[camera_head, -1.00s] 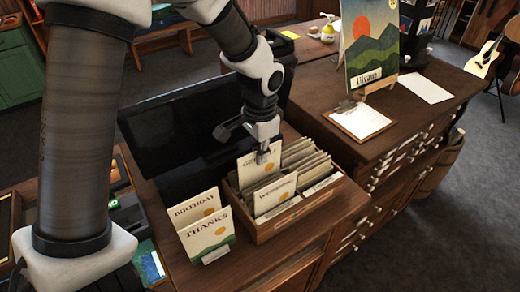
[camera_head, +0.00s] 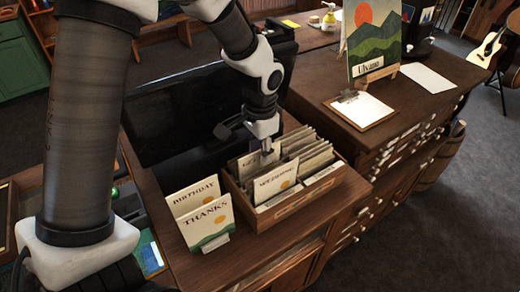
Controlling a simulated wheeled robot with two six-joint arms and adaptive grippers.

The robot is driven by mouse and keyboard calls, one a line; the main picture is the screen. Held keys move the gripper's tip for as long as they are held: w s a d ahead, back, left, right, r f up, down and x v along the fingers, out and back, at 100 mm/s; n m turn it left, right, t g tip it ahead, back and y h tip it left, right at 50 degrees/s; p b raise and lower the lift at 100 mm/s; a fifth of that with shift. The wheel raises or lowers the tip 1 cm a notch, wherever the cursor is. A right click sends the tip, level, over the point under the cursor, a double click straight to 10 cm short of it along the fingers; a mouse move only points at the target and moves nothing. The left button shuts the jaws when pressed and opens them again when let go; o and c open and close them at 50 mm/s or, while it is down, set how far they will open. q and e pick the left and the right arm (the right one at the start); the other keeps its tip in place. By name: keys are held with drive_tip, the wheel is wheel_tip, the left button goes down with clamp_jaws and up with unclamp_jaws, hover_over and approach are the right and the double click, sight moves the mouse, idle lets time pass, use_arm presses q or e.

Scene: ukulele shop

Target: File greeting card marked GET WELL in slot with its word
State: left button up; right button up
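A wooden card box (camera_head: 312,204) with slots full of cards stands on the brown counter. My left gripper (camera_head: 266,158) reaches down over the box's left part. It looks shut on the upper right edge of a cream card (camera_head: 248,164), which stands in the box's left rear part, its lower part hidden. The card's word cannot be read. In front of it stands a cream card (camera_head: 275,183) with an orange dot and a dark word, too blurred to read surely. My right gripper is not in view.
Cards marked BIRTHDAY (camera_head: 192,195) and THANKS (camera_head: 208,222) stand left of the box. A dark screen (camera_head: 185,115) stands behind. A clipboard (camera_head: 362,108) and a mountain picture (camera_head: 375,45) are on the right-hand cabinet. The counter right of the box is clear.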

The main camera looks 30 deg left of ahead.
use_arm(q)
drive_tip(key=shift+r, duration=0.1)
wheel_tip(320, 180, up, 12)
idle(0.4)
drive_tip(key=shift+f, duration=0.2)
idle(0.4)
